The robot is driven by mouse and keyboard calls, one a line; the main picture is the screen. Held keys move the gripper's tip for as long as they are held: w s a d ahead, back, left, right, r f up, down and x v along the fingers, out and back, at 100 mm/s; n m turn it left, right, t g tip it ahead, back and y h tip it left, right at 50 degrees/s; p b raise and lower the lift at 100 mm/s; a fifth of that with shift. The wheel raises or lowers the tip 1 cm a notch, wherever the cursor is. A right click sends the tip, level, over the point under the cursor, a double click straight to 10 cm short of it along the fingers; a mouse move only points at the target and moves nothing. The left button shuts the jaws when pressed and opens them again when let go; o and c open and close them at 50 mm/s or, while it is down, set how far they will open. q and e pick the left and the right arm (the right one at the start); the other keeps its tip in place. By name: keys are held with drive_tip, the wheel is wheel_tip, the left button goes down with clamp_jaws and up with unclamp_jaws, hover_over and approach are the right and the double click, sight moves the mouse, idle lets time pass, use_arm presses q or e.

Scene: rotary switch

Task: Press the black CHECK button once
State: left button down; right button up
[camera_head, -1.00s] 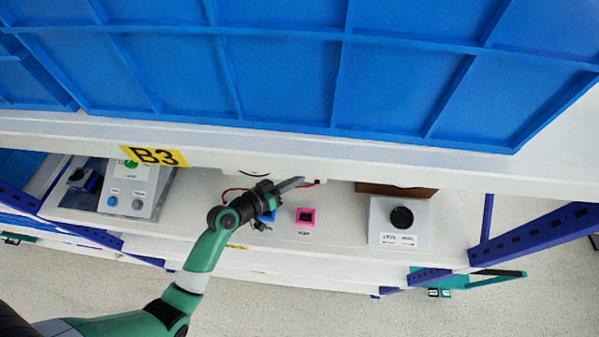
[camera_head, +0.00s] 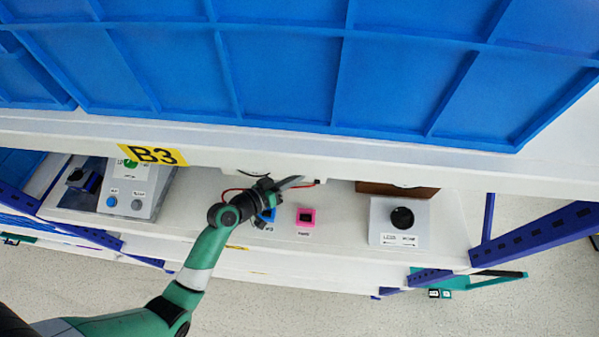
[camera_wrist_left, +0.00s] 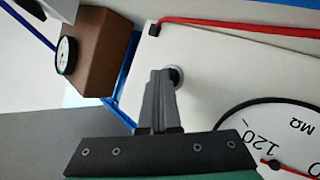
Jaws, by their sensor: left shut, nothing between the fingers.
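My left gripper (camera_head: 297,182) is shut with nothing between its fingers, at the white meter (camera_head: 272,171) under the shelf edge. In the left wrist view the shut fingertips (camera_wrist_left: 161,73) lie in front of the meter's white face (camera_wrist_left: 215,68). A small black round button (camera_wrist_left: 177,74) in a pale ring shows just right of the fingertips, partly hidden by them. I cannot read a CHECK label, and cannot tell whether the fingers touch the button. My right gripper is not in view.
Blue bins (camera_head: 280,60) and a white shelf board (camera_head: 350,145) overhang the work shelf. A pink-framed switch (camera_head: 305,217), a white box with a black knob (camera_head: 400,220) and a grey button box (camera_head: 135,192) stand on it. A red cable (camera_wrist_left: 240,25) crosses the meter.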

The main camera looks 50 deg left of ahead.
use_arm(q)
drive_tip(key=shift+s+d, duration=0.1)
idle(0.3)
drive_tip(key=shift+s+d+p, duration=0.3)
drive_tip(key=shift+s+d, duration=0.1)
drive_tip(key=shift+s, duration=0.1)
drive_tip(key=shift+s+d+r, duration=0.1)
drive_tip(key=shift+s+d, duration=0.1)
drive_tip(key=shift+s+d+p, duration=0.75)
drive_tip(key=shift+s+d, duration=0.75)
drive_tip(key=shift+s, duration=0.2)
